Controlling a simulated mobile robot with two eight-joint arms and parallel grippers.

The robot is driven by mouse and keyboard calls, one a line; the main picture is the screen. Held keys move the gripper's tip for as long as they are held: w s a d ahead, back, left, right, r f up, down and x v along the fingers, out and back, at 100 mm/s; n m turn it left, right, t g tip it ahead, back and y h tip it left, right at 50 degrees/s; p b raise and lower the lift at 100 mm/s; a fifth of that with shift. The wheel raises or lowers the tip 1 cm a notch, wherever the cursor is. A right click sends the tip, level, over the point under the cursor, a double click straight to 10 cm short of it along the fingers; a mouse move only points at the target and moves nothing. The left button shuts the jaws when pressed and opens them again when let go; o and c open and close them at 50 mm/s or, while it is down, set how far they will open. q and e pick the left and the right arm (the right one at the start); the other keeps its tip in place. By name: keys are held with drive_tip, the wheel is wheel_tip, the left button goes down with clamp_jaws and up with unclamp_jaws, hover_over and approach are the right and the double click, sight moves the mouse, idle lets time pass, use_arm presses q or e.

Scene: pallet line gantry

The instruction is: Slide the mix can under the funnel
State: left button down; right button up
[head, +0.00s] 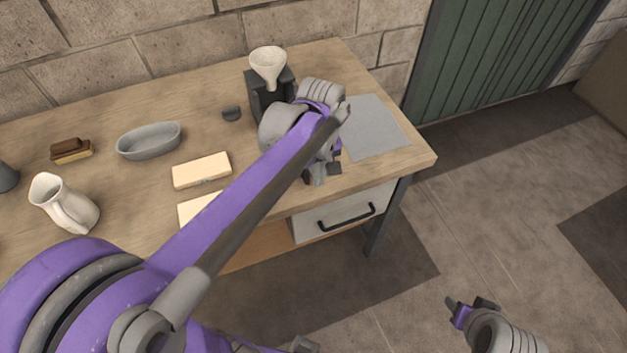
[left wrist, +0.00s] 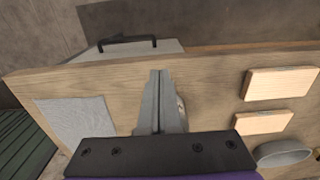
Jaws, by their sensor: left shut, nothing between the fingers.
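The white funnel (head: 268,62) sits in a dark stand (head: 262,108) at the back right of the workbench. I cannot make out the mix can in the head view, where my left arm and gripper cover part of the bench in front of the stand. My left gripper (head: 322,175) is over the bench near its front edge, in front of and to the right of the stand. In the left wrist view its fingers (left wrist: 157,76) are together with nothing between them. A small pale edge beside them is mostly hidden, and I cannot tell what it is. My right gripper (head: 470,305) is low at the right, over the floor.
A drawer (head: 343,212) is under the front edge. Floor to the right is clear.

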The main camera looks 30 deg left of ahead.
use_arm(q)
drive_tip(key=f, duration=0.9)
drive_tip(key=shift+s+d+b, duration=0.1)
drive_tip(key=shift+s+b, duration=0.25)
drive_tip(key=shift+w+a+r+p, duration=0.2)
drive_tip(key=shift+w+a, duration=0.3)
drive_tip(key=shift+a, duration=0.05)
drive_tip(key=shift+w+a+r+p, duration=0.15)
drive_tip(key=shift+w+a, duration=0.35)
drive_tip(key=shift+a, duration=0.05)
drive_tip(key=shift+w+a, duration=0.4)
drive_tip(key=shift+w, duration=0.05)
drive_tip(key=w+a, duration=0.4)
drive_tip(key=a, duration=0.1)
drive_tip(key=w+a, duration=0.5)
drive_tip(key=a, duration=0.1)
drive_tip(key=w+a, duration=0.5)
drive_tip(key=shift+a, duration=0.25)
drive_tip(key=shift+s+d+f, duration=0.1)
drive_tip(key=shift+s+d, duration=0.05)
